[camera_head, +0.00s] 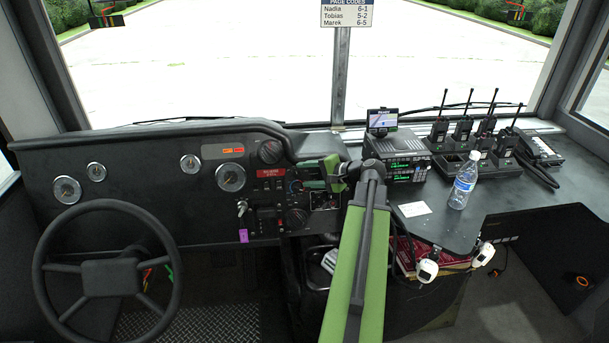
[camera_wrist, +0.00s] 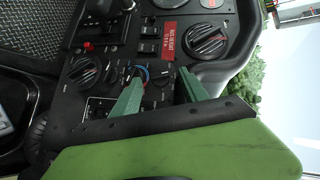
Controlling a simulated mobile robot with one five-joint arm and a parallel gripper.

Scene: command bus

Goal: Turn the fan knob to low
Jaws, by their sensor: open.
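The dashboard control panel (camera_wrist: 112,50) shows sideways in the wrist view. A small dark knob (camera_wrist: 160,77) lies between my fingertips as seen there, beside a dial with a blue and red ring (camera_wrist: 138,74). I cannot read its label or setting, nor tell for sure that it is the fan knob. My gripper (camera_head: 328,175) is open in front of the panel and hides part of it in the head view. Its two green fingers point at the panel. Contact with the small knob cannot be made out.
Larger black knobs (camera_wrist: 205,40) and (camera_wrist: 83,70) flank the small dials, with a red label (camera_wrist: 170,36) nearby. The steering wheel (camera_head: 106,275) is at left. A radio (camera_head: 400,155), a water bottle (camera_head: 464,182) and several handsets stand on the right shelf.

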